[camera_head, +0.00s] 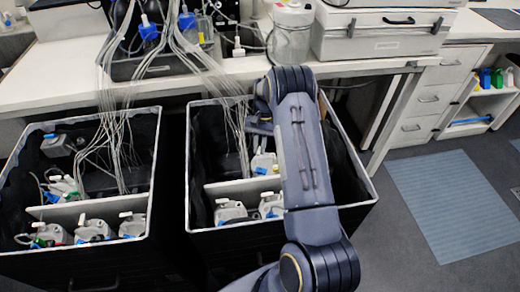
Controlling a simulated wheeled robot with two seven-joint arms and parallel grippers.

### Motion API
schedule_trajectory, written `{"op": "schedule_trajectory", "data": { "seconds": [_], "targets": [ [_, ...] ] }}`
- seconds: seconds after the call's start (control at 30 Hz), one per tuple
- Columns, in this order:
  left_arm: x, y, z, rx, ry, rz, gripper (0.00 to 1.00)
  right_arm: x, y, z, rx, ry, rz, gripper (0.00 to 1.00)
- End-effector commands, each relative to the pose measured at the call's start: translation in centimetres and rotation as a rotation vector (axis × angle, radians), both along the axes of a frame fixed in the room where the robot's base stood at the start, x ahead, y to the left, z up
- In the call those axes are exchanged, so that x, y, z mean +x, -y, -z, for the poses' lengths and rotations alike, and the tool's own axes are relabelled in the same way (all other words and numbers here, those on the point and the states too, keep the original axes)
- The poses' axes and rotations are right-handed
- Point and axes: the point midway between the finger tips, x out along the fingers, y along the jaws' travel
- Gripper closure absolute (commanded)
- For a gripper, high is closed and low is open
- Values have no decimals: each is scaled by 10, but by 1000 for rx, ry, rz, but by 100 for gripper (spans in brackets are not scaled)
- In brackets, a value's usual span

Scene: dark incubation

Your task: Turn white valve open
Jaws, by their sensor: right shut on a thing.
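My right arm comes in from the bottom and reaches over the right black box (212,229). My right gripper (262,132) is inside that box near its back, partly hidden by my own wrist. It is shut at the top of a grey-white bottle (265,161), on what appears to be its white valve; the jaws' contact and the valve's angle cannot be made out. A blue-tipped fitting (261,170) shows on this bottle's front. Two more bottles with white tops (230,211) stand in the front compartment. My left gripper is not in view.
A left black box (150,190) holds several similar bottles with thin tubes (120,150) running up to the bench (60,68). Tubes also hang into the right box beside my gripper. A clear jar (290,40) and white cases (380,40) stand on the bench.

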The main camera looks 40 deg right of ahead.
Motion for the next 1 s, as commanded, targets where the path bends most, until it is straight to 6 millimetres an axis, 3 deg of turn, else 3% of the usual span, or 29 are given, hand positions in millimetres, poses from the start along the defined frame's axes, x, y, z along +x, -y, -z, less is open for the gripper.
{"op": "schedule_trajectory", "data": {
  "seconds": [0.4,1.0],
  "targets": [
    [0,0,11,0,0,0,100,2,-2,0,0,2,-281,100],
    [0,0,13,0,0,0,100,2,-2,-1,1,1,-368,100]
  ]
}}
